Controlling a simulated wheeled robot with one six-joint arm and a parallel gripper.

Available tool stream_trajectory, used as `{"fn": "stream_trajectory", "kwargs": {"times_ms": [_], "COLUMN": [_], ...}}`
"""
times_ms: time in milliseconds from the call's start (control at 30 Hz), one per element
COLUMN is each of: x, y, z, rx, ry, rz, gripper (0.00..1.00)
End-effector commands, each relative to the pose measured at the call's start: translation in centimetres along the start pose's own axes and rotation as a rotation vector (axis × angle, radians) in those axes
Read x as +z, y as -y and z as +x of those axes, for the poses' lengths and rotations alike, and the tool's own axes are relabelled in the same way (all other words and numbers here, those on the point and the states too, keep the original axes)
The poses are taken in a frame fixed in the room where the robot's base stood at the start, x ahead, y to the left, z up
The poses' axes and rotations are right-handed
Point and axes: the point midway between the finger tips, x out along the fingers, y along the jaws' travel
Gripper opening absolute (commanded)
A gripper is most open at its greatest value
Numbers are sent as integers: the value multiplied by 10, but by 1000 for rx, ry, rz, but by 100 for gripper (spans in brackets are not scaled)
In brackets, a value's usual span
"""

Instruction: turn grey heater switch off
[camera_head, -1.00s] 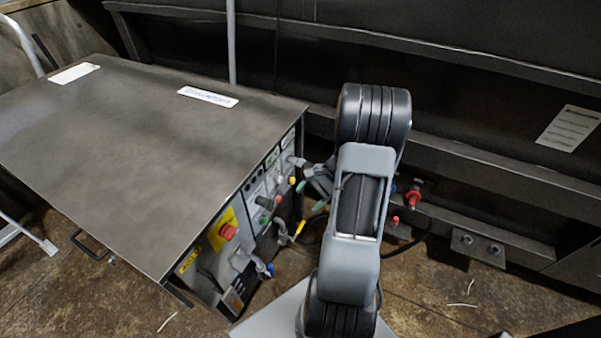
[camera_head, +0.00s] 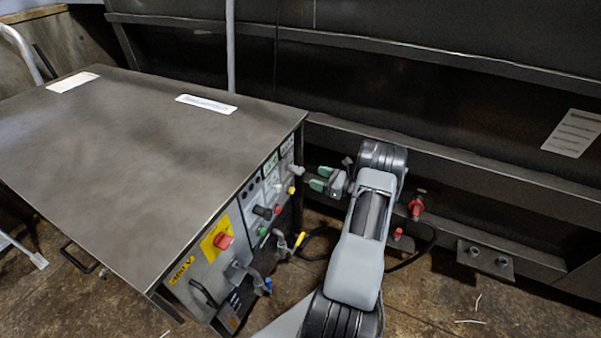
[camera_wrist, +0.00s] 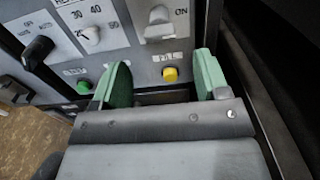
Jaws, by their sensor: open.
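The grey heater switch (camera_wrist: 158,25) is on the control panel in the wrist view, with an "ON" label to its right. In the head view it shows as a light grey knob (camera_head: 296,170) near the panel's far top corner. I cannot tell for sure which way it is set. My gripper (camera_head: 319,178) has green fingertips and points at the panel, a short gap away. In the wrist view my gripper (camera_wrist: 163,60) is open and empty. The switch lies ahead, between and beyond the fingertips, and nothing touches it.
A yellow button (camera_wrist: 170,74) sits between the fingers in view. A white dial (camera_wrist: 90,37), a black knob (camera_wrist: 38,50) and a green button (camera_wrist: 83,87) are to the left. A red emergency knob (camera_head: 223,240) is nearer on the cabinet (camera_head: 140,150). A dark wall stands right of the panel.

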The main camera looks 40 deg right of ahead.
Motion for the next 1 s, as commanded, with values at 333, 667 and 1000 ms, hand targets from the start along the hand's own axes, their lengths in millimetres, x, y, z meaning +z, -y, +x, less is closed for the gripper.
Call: {"fn": "stream_trajectory", "kwargs": {"times_ms": [333, 667, 1000], "x": [-1, -1, 0], "y": [-1, 0, 0], "z": [59, 79, 79], "rx": [3, 1, 1], "ry": [-2, -2, -2], "rz": [0, -1, -1], "gripper": [68, 68, 62]}}
